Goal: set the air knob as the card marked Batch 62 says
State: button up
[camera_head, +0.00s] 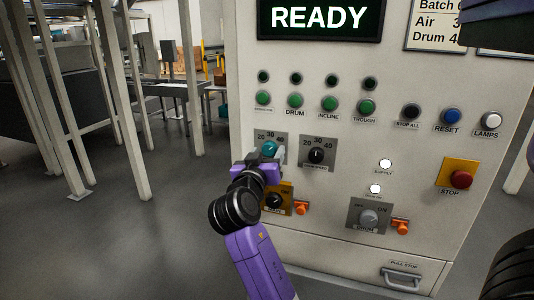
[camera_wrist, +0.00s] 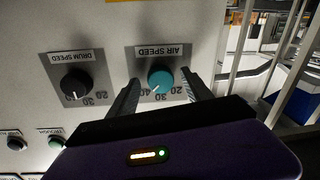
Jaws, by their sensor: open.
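The teal air knob (camera_head: 269,148) is at the upper left of the panel's dials. In the wrist view the air knob (camera_wrist: 160,77) sits under an upside-down AIR SPEED label. Its white pointer leans to the lower left, on the 40 side of the scale; the exact reading is unclear. My gripper (camera_wrist: 160,82) is open, with one finger on each side of the knob; I cannot tell whether they touch it. In the head view my gripper (camera_head: 276,158) partly covers the dial. A card (camera_head: 435,25) reads Batch 6, Air 3 and Drum 4, its right digits hidden.
The black drum speed knob (camera_head: 316,155) is right of the air knob. A red stop button (camera_head: 461,180) is at the right. Open floor lies left of the panel.

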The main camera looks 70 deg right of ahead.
grip_shut()
jog(key=shift+n+p, duration=0.3)
jog(key=shift+p, duration=0.05)
jog(key=n+p, duration=0.4)
jog(key=shift+r, duration=0.25)
jog(key=n+p, duration=0.3)
jog(key=shift+f+n+y, duration=0.1)
jog(key=shift+n+y, duration=0.2)
jog(key=shift+n, duration=0.1)
jog(key=shift+p, duration=0.35)
jog(key=shift+f, duration=0.1)
grip_release()
